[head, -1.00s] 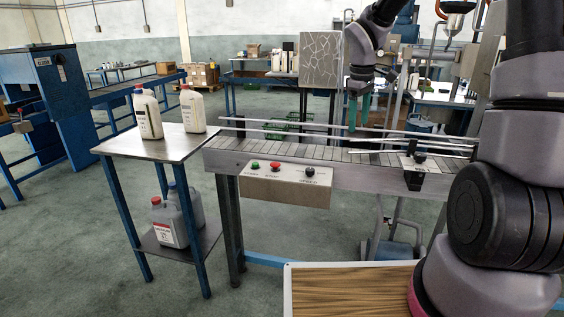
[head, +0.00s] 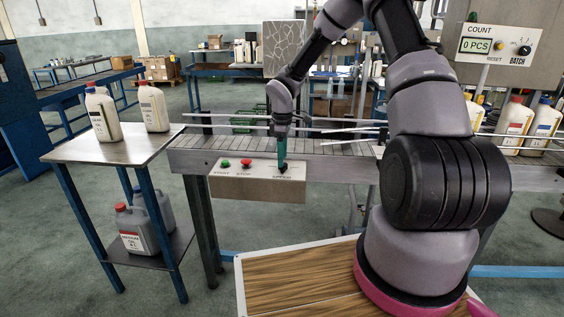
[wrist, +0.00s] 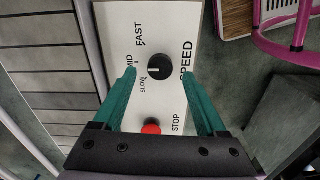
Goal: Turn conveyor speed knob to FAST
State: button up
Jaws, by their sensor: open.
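The black speed knob (wrist: 160,66) is on the pale top of the control box (head: 240,186), at the conveyor's front edge. In the wrist view its white mark points left, about toward MID. The FAST label (wrist: 140,34) is above and left of it, and SLOW is below left. My gripper (wrist: 158,76) is open, pointing down over the box, with one green finger on each side of the knob and gaps between. In the head view my gripper (head: 282,164) largely covers the knob. Whether the fingertips reach down to knob height is unclear.
The red stop button (wrist: 151,127) is close to the knob and between the fingers' bases in the wrist view. The green start button (head: 225,163) is farther left. A table (head: 118,150) with white bottles stands left, and the conveyor (head: 330,165) runs behind the box.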

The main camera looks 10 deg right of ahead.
jog(key=shift+d+f, duration=0.1)
jog(key=shift+f, duration=1.15)
grip_shut()
jog(key=m, duration=0.4)
jog(key=shift+m, duration=0.4)
jog(key=m, duration=0.5)
